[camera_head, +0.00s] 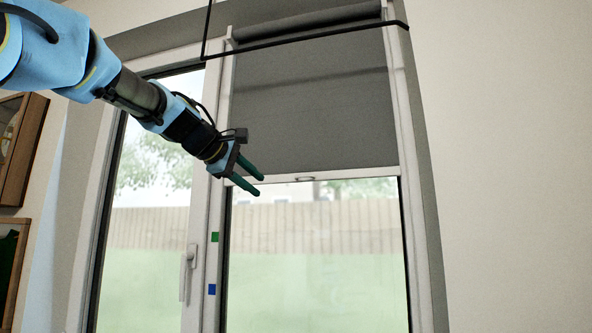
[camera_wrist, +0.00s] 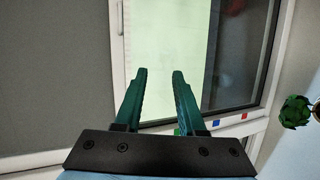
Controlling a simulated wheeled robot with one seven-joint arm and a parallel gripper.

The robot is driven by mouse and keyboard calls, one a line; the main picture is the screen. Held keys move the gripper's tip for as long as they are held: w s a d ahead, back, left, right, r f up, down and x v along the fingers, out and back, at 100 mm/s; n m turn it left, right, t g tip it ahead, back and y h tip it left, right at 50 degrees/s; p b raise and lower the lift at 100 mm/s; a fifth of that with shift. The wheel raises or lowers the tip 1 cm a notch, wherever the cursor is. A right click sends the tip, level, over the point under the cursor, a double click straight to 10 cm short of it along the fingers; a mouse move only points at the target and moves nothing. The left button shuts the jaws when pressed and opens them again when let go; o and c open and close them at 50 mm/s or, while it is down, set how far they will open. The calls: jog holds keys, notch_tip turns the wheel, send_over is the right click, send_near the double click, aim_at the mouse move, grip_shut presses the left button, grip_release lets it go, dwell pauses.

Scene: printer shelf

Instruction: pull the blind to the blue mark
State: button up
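The grey roller blind (camera_head: 315,105) covers the upper part of the right window pane. Its pale bottom bar (camera_head: 350,174) carries a small handle (camera_head: 305,179) near the middle. The blue mark (camera_head: 212,289) is on the white window frame left of the pane, well below the bar. It also shows in the wrist view (camera_wrist: 214,123). My gripper (camera_head: 259,185) is open and empty, left of the handle and near the bar's height in the picture. In the wrist view its two green fingers (camera_wrist: 159,74) are apart, with the blind (camera_wrist: 55,75) to their left.
A green mark (camera_head: 215,237) is above the blue one; a red mark (camera_wrist: 244,116) shows in the wrist view. A window handle (camera_head: 187,272) sticks out at the left. Wooden frames (camera_head: 20,150) hang at far left. A plant (camera_wrist: 297,112) shows at the wrist view's right.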

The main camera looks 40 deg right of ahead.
jog(key=g+h, duration=0.1)
send_near(302, 176)
jog(key=p+x, duration=0.5)
jog(key=x, duration=0.2)
jog(key=shift+d+r, duration=0.1)
jog(key=shift+d+f+p, duration=0.25)
jog(key=shift+d+p, duration=0.15)
jog(key=shift+d, duration=0.1)
jog(key=shift+w, duration=0.1)
grip_shut()
dwell(0.6)
